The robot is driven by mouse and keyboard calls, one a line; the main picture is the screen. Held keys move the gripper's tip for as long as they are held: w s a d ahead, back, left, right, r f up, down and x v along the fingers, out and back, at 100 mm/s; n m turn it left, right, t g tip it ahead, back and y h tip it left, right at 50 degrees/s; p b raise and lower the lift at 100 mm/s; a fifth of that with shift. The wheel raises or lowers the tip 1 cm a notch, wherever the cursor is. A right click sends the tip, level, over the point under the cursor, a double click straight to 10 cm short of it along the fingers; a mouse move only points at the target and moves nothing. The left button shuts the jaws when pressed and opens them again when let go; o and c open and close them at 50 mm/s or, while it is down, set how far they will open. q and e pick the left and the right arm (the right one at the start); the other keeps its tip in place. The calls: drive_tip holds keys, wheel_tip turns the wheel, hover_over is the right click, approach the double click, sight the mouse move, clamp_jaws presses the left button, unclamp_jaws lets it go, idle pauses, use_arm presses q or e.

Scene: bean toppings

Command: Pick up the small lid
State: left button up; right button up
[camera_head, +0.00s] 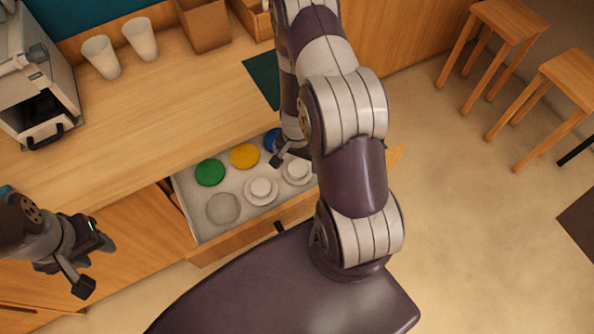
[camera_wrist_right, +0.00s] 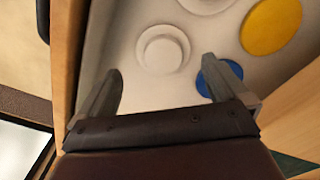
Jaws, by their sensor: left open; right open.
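An open drawer (camera_head: 187,203) holds several round lids. Two are white with a raised round middle: one white lid (camera_head: 261,190) near the drawer's centre and one (camera_head: 297,171) further right. Which one is the small lid I cannot tell for sure. My right gripper (camera_head: 283,152) is over the drawer's right end, partly hidden by my arm. In the right wrist view the open gripper (camera_wrist_right: 160,65) has the right-hand white lid (camera_wrist_right: 163,52) ahead between its fingertips, with nothing held. My left gripper (camera_head: 92,265) is open and empty, left of the drawer.
Green (camera_head: 210,172), yellow (camera_head: 244,156) and blue (camera_head: 271,139) lids lie along the drawer's back; the blue one (camera_wrist_right: 222,77) is partly behind a right finger. A clear or grey disc (camera_head: 223,209) lies front left. Cups (camera_head: 101,57) and a machine (camera_head: 38,85) stand on the counter.

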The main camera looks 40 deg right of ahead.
sight(297, 170)
wheel_tip(297, 170, down, 3)
drive_tip(key=shift+w+r+b, duration=0.1)
drive_tip(key=shift+r+b, duration=0.05)
drive_tip(key=shift+b, duration=0.15)
drive_tip(key=f, duration=0.2)
drive_tip(key=f+b, duration=0.1)
drive_tip(key=f, duration=0.1)
drive_tip(key=shift+w+d+f, duration=0.1)
drive_tip(key=shift+w, duration=0.1)
drive_tip(key=shift+f, duration=0.3)
use_arm(q)
wheel_tip(297, 170, down, 3)
drive_tip(key=shift+w+r, duration=0.1)
drive_tip(key=shift+r, duration=0.1)
use_arm(e)
drive_tip(key=c, duration=0.6)
